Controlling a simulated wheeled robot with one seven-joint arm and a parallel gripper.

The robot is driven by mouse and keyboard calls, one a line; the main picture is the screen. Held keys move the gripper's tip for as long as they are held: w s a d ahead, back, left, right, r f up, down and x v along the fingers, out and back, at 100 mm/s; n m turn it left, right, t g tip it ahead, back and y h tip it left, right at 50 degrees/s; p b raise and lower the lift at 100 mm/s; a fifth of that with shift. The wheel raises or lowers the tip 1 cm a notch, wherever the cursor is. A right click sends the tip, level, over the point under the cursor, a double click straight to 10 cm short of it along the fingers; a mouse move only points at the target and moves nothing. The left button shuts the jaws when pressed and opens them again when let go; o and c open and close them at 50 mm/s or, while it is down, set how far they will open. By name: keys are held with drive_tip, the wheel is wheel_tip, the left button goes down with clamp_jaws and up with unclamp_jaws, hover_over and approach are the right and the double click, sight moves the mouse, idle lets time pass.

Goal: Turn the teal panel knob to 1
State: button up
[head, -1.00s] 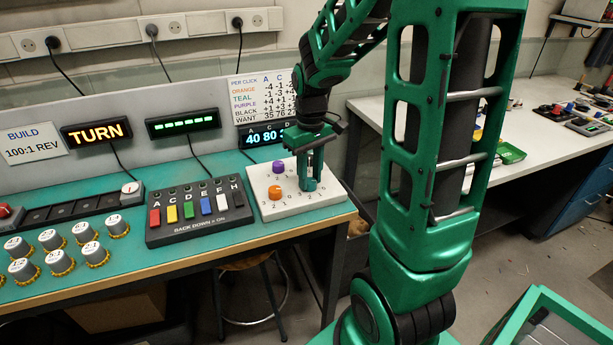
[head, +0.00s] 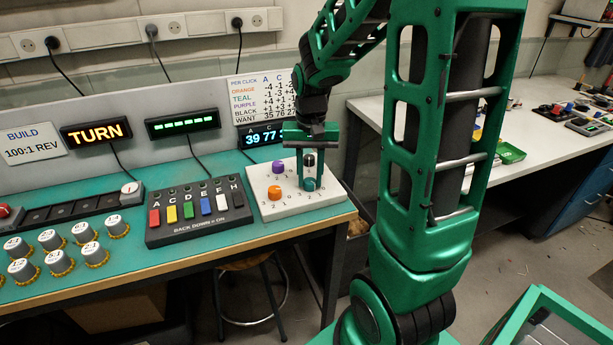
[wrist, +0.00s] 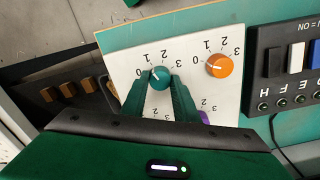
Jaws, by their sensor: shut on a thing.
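The teal knob (head: 310,184) sits at the front right of the white panel (head: 330,199). My gripper (head: 310,187) comes down from above with one finger on each side of it. In the wrist view, the teal knob (wrist: 158,76) is between the two green fingers of my gripper (wrist: 159,81), which are closed on it. A pale pointer mark shows on its top; the digit it points at is too small to tell. Printed digits surround the knob, some hidden by the fingers.
On the same panel are an orange knob (head: 274,193), a purple knob (head: 278,167) and a black knob (head: 309,160) close behind my fingers. A switch box (head: 200,216) stands to the left. The display (head: 263,137) reads 39 and 77, its right part hidden.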

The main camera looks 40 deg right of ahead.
sight(309, 180)
drive_tip(key=shift+w+a, duration=0.1)
idle(0.4)
drive_tip(key=o, duration=1.1)
drive_tip(key=shift+c, duration=0.2)
wheel_tip(309, 180, up, 11)
drive_tip(key=shift+f, duration=0.15)
drive_tip(key=s+f, duration=0.2)
drive_tip(key=s, duration=0.8)
drive_tip(key=s+f+n, duration=0.1)
drive_tip(key=s+f, duration=0.2)
drive_tip(key=s, duration=0.8)
drive_tip(key=shift+s+a+f, duration=0.2)
drive_tip(key=shift+f, duration=0.05)
